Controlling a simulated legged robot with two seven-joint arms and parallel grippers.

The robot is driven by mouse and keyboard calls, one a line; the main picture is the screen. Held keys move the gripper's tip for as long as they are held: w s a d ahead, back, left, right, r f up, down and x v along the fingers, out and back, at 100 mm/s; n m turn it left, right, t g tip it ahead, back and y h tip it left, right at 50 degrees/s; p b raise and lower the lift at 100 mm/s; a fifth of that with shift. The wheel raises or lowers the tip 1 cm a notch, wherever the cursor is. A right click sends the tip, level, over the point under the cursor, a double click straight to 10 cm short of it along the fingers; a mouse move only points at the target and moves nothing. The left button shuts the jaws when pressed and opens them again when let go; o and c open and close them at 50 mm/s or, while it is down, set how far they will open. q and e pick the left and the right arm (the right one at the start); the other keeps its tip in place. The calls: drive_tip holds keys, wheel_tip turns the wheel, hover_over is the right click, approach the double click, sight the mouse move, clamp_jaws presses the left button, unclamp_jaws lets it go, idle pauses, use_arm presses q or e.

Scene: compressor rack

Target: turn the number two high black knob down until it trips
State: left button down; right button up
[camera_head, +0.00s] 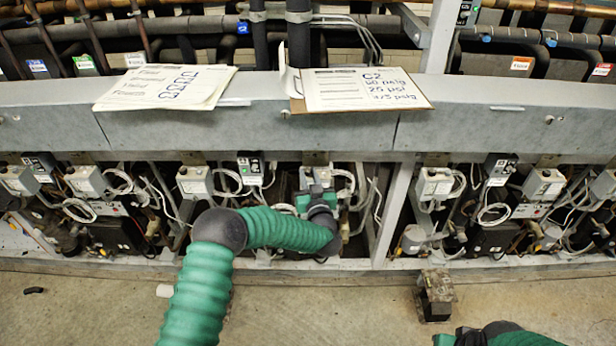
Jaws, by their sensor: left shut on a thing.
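My left arm, in a green ribbed sleeve, reaches up from the bottom centre to the compressor rack. My left gripper (317,187) is at the front of a grey control box (315,173) in the middle bay, below the clipboard marked C2. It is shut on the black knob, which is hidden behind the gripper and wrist. The knob's angle cannot be seen. My right arm (505,335) shows only at the bottom right edge, low and away from the rack; its fingers cannot be made out.
Papers (165,86) and a C2 clipboard (362,90) lie on the grey beam (450,125). Similar control boxes (195,182) with looped white tubing fill neighbouring bays. A frame post (393,210) stands right of the left gripper. A dark block (436,295) sits on the otherwise mostly clear floor.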

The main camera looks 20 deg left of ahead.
use_arm(q)
drive_tip(key=n+g+y, duration=0.1)
drive_tip(key=n+y+b, duration=0.1)
drive_tip(key=shift+w+d+f+g+y, duration=0.1)
drive_tip(key=shift+w+d+g+y, duration=0.05)
drive_tip(key=shift+d+g+y, duration=0.2)
drive_tip(key=shift+w+n+g+y+b, duration=0.1)
drive_tip(key=shift+n+g+y+b, duration=0.95)
drive_tip(key=shift+y, duration=0.1)
drive_tip(key=shift+n+g+y, duration=0.25)
drive_tip(key=shift+g+y, duration=0.05)
drive_tip(key=shift+r, duration=0.2)
drive_tip(key=c, duration=1.2)
unclamp_jaws()
drive_tip(key=shift+d, duration=0.1)
drive_tip(key=shift+c, duration=0.2)
